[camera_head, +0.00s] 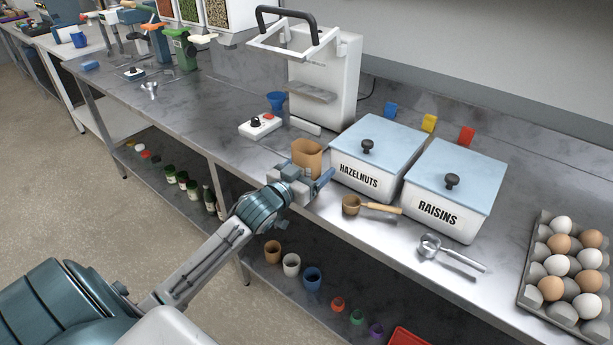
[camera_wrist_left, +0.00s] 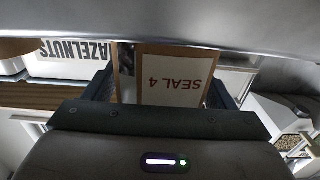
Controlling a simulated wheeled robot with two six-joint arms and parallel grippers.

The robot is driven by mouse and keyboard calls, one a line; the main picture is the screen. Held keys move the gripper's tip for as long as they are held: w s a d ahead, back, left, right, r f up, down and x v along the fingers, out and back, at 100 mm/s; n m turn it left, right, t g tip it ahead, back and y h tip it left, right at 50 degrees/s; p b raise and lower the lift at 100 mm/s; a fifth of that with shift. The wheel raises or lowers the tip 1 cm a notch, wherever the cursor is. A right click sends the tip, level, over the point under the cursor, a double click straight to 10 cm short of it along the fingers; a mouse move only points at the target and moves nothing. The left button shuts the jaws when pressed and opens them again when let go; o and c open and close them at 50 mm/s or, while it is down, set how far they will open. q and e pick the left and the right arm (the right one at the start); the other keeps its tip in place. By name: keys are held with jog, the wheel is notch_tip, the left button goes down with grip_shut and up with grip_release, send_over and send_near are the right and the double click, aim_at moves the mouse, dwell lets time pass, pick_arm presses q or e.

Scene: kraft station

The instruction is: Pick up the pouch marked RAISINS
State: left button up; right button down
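A brown kraft pouch (camera_head: 307,155) stands upright, with an open top, near the front edge of the bench, left of the HAZELNUTS bin. In the left wrist view the pouch (camera_wrist_left: 178,78) shows a white label reading SEAL 4, upside down. No RAISINS mark is visible on it. My left gripper (camera_head: 306,181) is at the pouch's near side, its fingers spread. In the left wrist view they lie on either side of the pouch; contact is unclear. My right gripper is not in view.
The white HAZELNUTS bin (camera_head: 377,155) and RAISINS bin (camera_head: 455,190) have blue lids. A wooden-handled scoop (camera_head: 372,207), a metal scoop (camera_head: 450,252) and an egg tray (camera_head: 527,290) lie right. A white sealing machine (camera_head: 325,80) and a switch box (camera_head: 260,126) stand behind.

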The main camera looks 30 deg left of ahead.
aim_at(296, 161)
pick_arm(q)
jog(key=c, duration=0.7)
jog(key=shift+r, duration=0.1)
jog(key=shift+c, duration=0.2)
